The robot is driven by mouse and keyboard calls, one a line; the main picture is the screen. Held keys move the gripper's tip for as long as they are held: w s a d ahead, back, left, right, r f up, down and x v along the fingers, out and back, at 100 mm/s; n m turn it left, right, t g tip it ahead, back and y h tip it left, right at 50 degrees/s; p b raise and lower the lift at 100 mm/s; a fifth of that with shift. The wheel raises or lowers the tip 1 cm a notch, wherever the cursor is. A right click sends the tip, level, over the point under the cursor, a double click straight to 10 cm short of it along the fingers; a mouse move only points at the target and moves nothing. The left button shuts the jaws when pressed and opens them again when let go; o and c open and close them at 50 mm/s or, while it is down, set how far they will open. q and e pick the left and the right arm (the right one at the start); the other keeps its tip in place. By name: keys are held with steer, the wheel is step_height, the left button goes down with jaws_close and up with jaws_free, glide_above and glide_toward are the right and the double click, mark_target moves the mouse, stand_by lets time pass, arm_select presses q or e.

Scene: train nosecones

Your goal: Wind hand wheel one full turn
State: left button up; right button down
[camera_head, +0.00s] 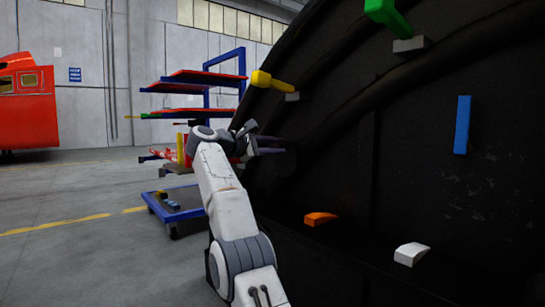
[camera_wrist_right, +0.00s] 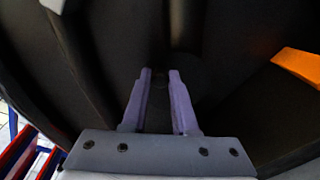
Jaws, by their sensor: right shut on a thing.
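My right gripper (camera_head: 276,145) reaches from the arm to the black inner wall of the nosecone (camera_head: 420,130) in the head view. In the right wrist view, its two purple-grey fingers (camera_wrist_right: 160,78) point away from the camera with a dark gap between them. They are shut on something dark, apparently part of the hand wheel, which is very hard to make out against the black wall. Its outline and turn angle cannot be told. My left gripper is not in view.
On the black wall are a yellow handle (camera_head: 271,81), a green handle (camera_head: 388,14), a blue bar (camera_head: 462,125), an orange block (camera_head: 320,218) and a white block (camera_head: 411,253). A blue cart (camera_head: 176,212) and red-shelved rack (camera_head: 205,78) stand left. The left floor is open.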

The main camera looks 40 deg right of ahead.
mark_target(292, 153)
steer(key=m+b, duration=0.1)
steer(key=s+f+m+b, duration=0.1)
steer(key=m, duration=0.1)
steer(key=m+b, duration=0.1)
steer(key=b, duration=0.1)
steer(key=shift+s+f+t, duration=0.15)
steer(key=shift+s+t, duration=0.1)
steer(key=shift+t, duration=0.05)
steer(key=shift+s+d+f+m+b, duration=0.1)
steer(key=shift+s+f+m+b, duration=0.1)
steer(key=shift+m+b, duration=0.45)
steer(key=shift+s+a+f+m+b, duration=0.15)
steer(key=shift+m+b, duration=0.25)
steer(key=shift+m, duration=0.5)
steer(key=shift+s+d+f+m+b, duration=0.1)
steer(key=shift+s+d+m+b, duration=0.1)
steer(key=shift+m+b, duration=0.45)
steer(key=c, duration=0.7)
jaws_free()
steer(key=shift+s+a, duration=0.1)
steer(key=shift+a, duration=0.4)
steer(key=a, duration=0.3)
steer(key=s+a, duration=0.1)
steer(key=a, duration=0.5)
steer(key=shift+s+a+r+b, duration=0.2)
steer(key=shift+s+r+b, duration=0.05)
steer(key=shift+s+b, duration=0.05)
